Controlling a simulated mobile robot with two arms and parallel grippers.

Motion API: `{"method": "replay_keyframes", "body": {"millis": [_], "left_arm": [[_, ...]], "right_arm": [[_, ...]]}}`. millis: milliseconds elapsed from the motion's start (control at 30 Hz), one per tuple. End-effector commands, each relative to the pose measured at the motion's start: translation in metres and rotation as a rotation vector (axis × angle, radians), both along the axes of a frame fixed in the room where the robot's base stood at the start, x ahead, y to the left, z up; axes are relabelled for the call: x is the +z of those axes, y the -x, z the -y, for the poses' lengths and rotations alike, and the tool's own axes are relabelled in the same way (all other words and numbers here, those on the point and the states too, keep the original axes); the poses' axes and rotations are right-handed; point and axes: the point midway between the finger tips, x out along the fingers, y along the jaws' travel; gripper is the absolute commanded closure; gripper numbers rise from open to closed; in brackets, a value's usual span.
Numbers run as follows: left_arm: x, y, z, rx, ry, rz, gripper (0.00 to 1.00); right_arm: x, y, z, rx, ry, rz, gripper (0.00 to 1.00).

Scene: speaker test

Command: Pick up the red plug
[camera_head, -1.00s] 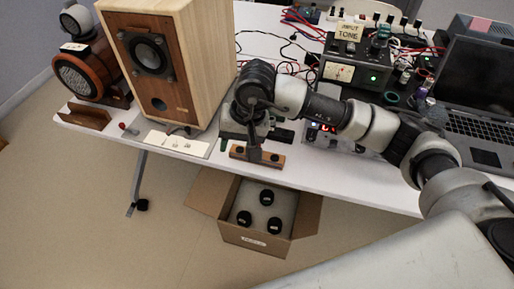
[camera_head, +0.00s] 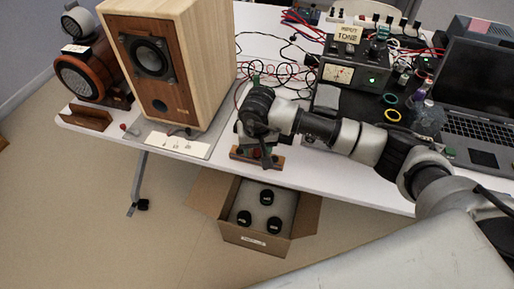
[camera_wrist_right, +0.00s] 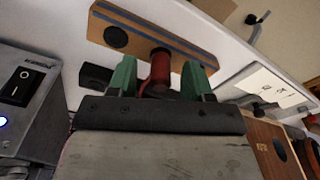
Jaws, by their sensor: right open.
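A red plug (camera_wrist_right: 158,70) shows in the right wrist view, standing at a small wooden block (camera_wrist_right: 150,32) with dark holes. My right gripper (camera_wrist_right: 162,82) is open, with one green finger on each side of the plug. I cannot tell whether either finger touches it. The plug's lower part is partly hidden by the gripper body. In the head view the right gripper (camera_head: 262,154) is over the wooden block (camera_head: 240,153) at the table's front edge, hiding most of the plug. My left gripper is not in view.
A wooden speaker (camera_head: 205,60) stands left of the gripper, with a white card (camera_head: 175,141) before it. A black tone box (camera_head: 345,75), cables and a laptop (camera_head: 475,90) are behind and right. An open carton (camera_head: 255,238) with black items is on the floor below.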

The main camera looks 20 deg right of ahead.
Motion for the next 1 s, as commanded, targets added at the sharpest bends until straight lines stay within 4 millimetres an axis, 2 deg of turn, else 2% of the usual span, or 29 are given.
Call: {"method": "replay_keyframes", "body": {"millis": [100, 300, 367, 633, 1000], "left_arm": [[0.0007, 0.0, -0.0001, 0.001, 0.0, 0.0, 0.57], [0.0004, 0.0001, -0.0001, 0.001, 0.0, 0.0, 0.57], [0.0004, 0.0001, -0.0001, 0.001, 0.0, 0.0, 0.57], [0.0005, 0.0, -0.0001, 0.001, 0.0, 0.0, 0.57], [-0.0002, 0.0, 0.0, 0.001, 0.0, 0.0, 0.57]], "right_arm": [[-0.0072, -0.0009, 0.0003, 0.0, -0.001, 0.001, 0.5], [-0.0076, -0.0012, 0.0002, 0.0, -0.001, 0.002, 0.5], [-0.0075, -0.0011, 0.0002, 0.0, -0.001, 0.002, 0.57], [-0.0073, -0.0011, 0.0001, 0.0, -0.001, 0.002, 0.99], [-0.0028, -0.0016, 0.0, 0.0, -0.002, 0.004, 1.0]]}}
